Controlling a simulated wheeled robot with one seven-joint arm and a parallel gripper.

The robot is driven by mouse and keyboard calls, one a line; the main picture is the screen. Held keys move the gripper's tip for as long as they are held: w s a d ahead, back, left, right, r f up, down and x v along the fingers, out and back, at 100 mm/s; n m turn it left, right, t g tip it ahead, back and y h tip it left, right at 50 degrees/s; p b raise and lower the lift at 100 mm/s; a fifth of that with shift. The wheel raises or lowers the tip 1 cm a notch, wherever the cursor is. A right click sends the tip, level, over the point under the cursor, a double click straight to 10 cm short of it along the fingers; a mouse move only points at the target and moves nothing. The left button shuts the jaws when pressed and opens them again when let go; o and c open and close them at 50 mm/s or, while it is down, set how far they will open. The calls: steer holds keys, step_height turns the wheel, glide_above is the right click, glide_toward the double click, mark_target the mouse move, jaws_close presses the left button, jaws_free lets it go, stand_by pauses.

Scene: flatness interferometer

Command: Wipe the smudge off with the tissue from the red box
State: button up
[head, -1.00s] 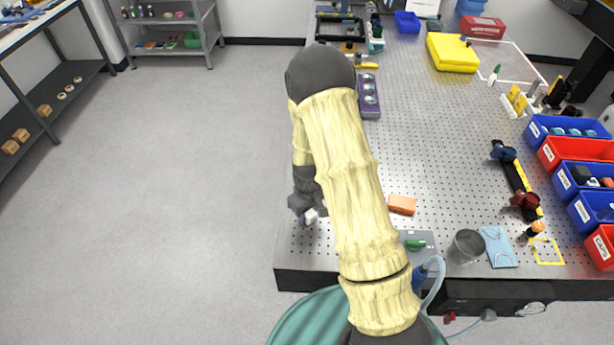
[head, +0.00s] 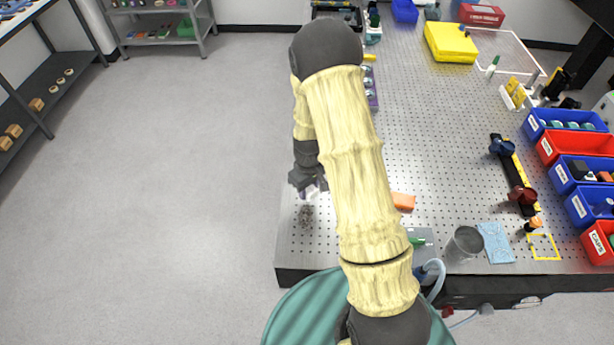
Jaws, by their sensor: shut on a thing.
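My gripper (head: 309,184) is shut on a white tissue (head: 313,193), low over the left side of the perforated table (head: 420,130). Only a small part of the tissue shows; my arm and gripper hide the rest. A dark greyish smudge (head: 306,215) lies on the table top near its left front corner, just in front of the gripper. I cannot tell whether the tissue touches the table. The red box (head: 482,15) stands at the far right end of the table.
An orange block (head: 403,201), a metal cup (head: 464,245) and a blue cloth-like sheet (head: 496,242) lie right of my arm. Blue and red bins (head: 575,147) line the right edge. A yellow case (head: 451,42) is farther back. The table's middle is clear.

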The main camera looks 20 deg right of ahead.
steer(key=shift+r+p, duration=1)
steer(key=shift+r, duration=0.8)
steer(key=shift+w, duration=0.1)
steer(key=shift+d, duration=0.15)
steer(key=shift+a, duration=0.2)
